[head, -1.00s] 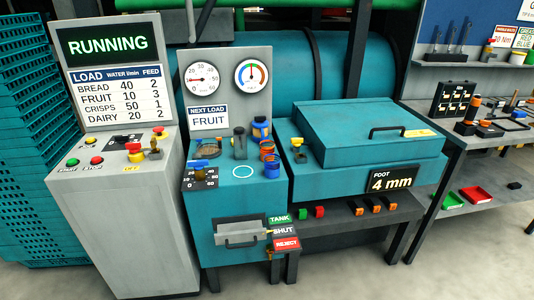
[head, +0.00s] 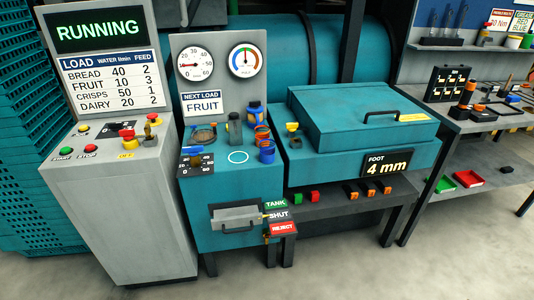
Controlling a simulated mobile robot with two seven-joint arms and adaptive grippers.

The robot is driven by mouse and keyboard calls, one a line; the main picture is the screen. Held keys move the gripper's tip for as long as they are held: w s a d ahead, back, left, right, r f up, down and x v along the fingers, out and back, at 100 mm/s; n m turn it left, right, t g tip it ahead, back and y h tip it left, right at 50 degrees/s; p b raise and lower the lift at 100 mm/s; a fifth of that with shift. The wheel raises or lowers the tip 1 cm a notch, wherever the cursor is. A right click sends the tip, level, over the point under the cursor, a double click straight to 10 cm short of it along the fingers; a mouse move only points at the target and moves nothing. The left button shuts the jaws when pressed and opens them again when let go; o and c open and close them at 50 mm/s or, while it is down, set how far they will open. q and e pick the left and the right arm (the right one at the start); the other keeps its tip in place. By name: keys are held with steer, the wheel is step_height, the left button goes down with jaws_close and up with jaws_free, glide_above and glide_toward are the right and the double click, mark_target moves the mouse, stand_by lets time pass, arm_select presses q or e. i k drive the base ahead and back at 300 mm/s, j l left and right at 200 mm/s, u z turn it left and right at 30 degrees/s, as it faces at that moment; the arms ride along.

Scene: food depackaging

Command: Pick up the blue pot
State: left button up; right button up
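A small blue pot (head: 267,154) stands upright on the teal cabinet's top, at its right edge, just right of a white ring mark (head: 238,157). An orange-topped item (head: 262,133) stands directly behind it, partly covered by it.
The teal cabinet (head: 235,185) has a blue-handled valve (head: 195,154) and a front drawer handle (head: 236,217). A large teal lidded box (head: 350,125) stands to the right. A grey control console (head: 115,205) stands left. The floor (head: 340,275) in front is clear.

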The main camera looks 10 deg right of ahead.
mark_target(267, 152)
steer(key=i+l+u, duration=0.1)
steer(key=l, duration=0.25)
steer(key=i+l, duration=0.3)
steer(key=i+l+u, duration=0.15)
steer(key=l, duration=0.25)
steer(key=i+l+u, duration=0.1)
steer(key=l, duration=0.25)
steer(key=i+l+u, duration=0.1)
steer(key=i+l, duration=0.15)
steer(key=l, duration=0.15)
